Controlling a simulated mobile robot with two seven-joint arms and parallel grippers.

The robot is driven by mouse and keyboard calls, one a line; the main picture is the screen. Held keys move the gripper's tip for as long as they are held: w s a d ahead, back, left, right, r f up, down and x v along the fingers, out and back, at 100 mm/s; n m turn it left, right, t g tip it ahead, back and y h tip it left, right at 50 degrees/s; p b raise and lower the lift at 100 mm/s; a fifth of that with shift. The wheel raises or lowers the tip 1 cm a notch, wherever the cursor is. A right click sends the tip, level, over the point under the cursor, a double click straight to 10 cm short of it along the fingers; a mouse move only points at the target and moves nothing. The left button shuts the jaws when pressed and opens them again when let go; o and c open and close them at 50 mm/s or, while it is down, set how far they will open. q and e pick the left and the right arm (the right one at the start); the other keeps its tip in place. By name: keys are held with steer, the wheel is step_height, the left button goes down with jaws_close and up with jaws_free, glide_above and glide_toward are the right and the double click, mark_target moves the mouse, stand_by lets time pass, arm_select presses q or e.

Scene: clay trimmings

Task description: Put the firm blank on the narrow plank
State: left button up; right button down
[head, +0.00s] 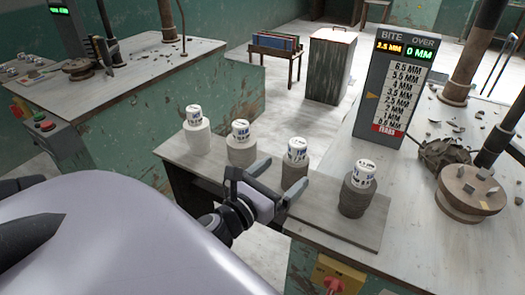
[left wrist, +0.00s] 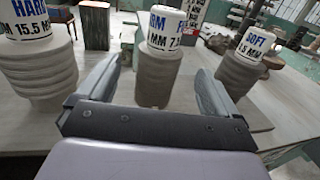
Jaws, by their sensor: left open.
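The firm blank (head: 295,175) is a grey clay cylinder with a white labelled top, third from the left in a row. In the left wrist view the middle blank (left wrist: 158,85) has a label that seems to read FIRM, partly cut off. My left gripper (head: 277,178) is open and empty. In the left wrist view its fingers (left wrist: 155,78) flank the firm blank without visible contact. I cannot tell whether the blank is between the tips or just beyond. I cannot identify a separate narrow plank. My right gripper is not visible.
A blank marked HARD (left wrist: 38,72) stands left of the firm one, a ridged SOFT blank (left wrist: 240,75) right. A pale blank (head: 196,138) is at the far left. A BITE/OVER sign (head: 393,85), metal machinery (head: 445,155) and a round wheel (head: 470,205) stand right.

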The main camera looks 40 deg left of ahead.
arm_select(q)
steer(key=s+b, duration=0.1)
steer(key=s, duration=0.5)
steer(key=shift+d, duration=0.15)
stand_by(0.4)
steer(key=s+d+f+n+g+h+p, duration=0.1)
steer(key=s+d+f+n+g, duration=0.1)
steer(key=f+n, duration=0.4)
steer(key=s+d+f+n+g+h+p, duration=0.1)
steer(key=f+n, duration=0.5)
steer(key=n, duration=1)
steer(key=s+d+f+n+g+p, duration=0.3)
steer(key=d+f+n, duration=0.3)
steer(key=n, duration=0.5)
steer(key=shift+s+g+h, duration=0.35)
steer(key=shift+g+h, duration=0.05)
steer(key=shift+g, duration=0.4)
